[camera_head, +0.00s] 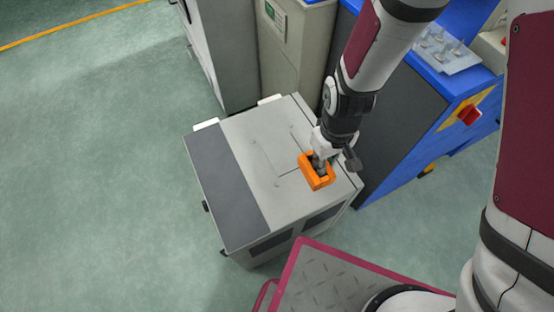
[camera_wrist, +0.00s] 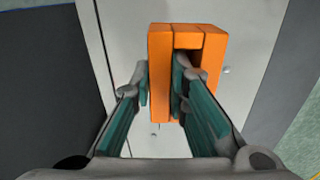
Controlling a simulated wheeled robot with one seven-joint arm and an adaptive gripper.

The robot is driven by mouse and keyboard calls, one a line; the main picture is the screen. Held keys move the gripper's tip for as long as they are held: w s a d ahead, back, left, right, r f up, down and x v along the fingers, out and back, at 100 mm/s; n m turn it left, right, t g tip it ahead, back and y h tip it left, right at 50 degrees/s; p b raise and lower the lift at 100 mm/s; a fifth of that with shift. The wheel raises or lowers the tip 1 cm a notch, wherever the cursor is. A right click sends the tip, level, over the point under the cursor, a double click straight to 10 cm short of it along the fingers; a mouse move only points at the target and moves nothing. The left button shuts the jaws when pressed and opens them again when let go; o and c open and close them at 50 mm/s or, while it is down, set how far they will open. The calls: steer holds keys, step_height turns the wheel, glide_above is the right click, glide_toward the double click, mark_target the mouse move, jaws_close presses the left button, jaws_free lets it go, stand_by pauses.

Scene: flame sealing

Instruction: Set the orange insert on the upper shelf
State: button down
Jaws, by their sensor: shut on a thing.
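The orange insert (camera_head: 306,163) is a small open block with a hollow middle. In the head view it is at the right part of the grey cabinet's top (camera_head: 255,150); I cannot tell whether it rests on it or is just above. My gripper (camera_head: 319,166) points down at it. In the wrist view my gripper (camera_wrist: 162,82) is shut on one wall of the insert (camera_wrist: 212,70), with one teal-padded finger outside its left side and the other inside the hollow. I cannot make out a separate upper shelf in either view.
A blue-framed machine (camera_head: 405,105) with a red knob (camera_head: 470,114) and a clear tray (camera_head: 443,50) stands right of the cabinet. Beige cabinets (camera_head: 290,50) stand behind. The left of the cabinet top and the green floor (camera_head: 90,170) are clear.

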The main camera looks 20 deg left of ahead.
steer(key=shift+s+a+f+n+b, duration=0.15)
steer(key=shift+f+b, duration=0.05)
steer(key=shift+f, duration=0.2)
steer(key=shift+s+a+f+n+b, duration=0.1)
steer(key=shift+s+f+n+b, duration=0.1)
steer(key=shift+f, duration=0.15)
steer(key=b, duration=0.2)
glide_above(260, 173)
steer(key=shift+w+d+f, duration=0.15)
steer(key=shift+d+f, duration=0.3)
steer(key=shift+f, duration=0.25)
steer(key=shift+a+f+b, duration=0.25)
steer(key=shift+f+b, duration=0.35)
steer(key=shift+f, duration=0.3)
steer(key=shift+a+f+b, duration=0.25)
steer(key=shift+f+b, duration=0.3)
steer(key=shift+f, duration=0.35)
steer(key=shift+f, duration=0.1)
steer(key=c, duration=1.6)
jaws_free()
steer(key=shift+o, duration=0.2)
